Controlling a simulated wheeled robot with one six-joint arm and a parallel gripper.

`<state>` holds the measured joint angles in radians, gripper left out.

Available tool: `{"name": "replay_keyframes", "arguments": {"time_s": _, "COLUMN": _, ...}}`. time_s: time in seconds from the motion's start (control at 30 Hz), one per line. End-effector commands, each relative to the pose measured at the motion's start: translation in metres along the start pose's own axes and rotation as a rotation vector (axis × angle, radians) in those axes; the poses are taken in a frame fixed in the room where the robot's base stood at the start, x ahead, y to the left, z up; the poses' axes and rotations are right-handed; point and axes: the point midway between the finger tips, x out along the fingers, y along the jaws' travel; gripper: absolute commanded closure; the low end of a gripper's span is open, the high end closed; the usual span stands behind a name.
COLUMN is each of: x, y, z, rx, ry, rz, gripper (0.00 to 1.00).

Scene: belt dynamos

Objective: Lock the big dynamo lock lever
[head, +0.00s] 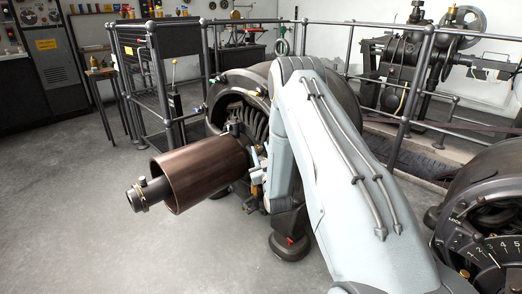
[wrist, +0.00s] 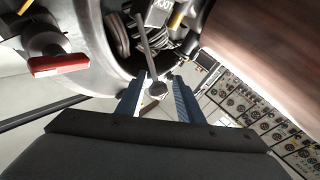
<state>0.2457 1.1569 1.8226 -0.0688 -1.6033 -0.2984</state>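The big dynamo (head: 215,100) stands in the middle of the head view, partly hidden behind my arm, with a brown drum (head: 205,170) on its shaft. In the wrist view a thin grey lever (wrist: 149,50) with a round end runs down from a plate marked LOCK (wrist: 160,12). My gripper (wrist: 157,98) is open, with its two blue fingers apart. The lever's round end appears between the fingertips; I cannot tell whether it touches either. In the head view my gripper (head: 257,175) is small and close beside the drum.
A red handle (wrist: 60,64) on a grey housing is at the left of the wrist view. The brown drum (wrist: 265,35) is close on the right. Railings (head: 345,50) stand behind the dynamo, and a second machine (head: 490,220) is at right.

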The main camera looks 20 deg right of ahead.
Motion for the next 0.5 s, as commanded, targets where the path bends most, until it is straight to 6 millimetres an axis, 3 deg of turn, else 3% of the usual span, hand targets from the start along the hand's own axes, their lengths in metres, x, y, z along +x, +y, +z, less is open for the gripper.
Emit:
{"name": "replay_keyframes", "arguments": {"time_s": 0.33, "x": 0.001, "y": 0.001, "z": -0.003, "rx": 0.000, "ry": 0.006, "rz": 0.002, "gripper": 0.60}}
{"name": "replay_keyframes", "arguments": {"time_s": 0.5, "x": -0.017, "y": 0.001, "z": -0.002, "rx": 0.000, "ry": 0.004, "rz": 0.001, "gripper": 0.60}}
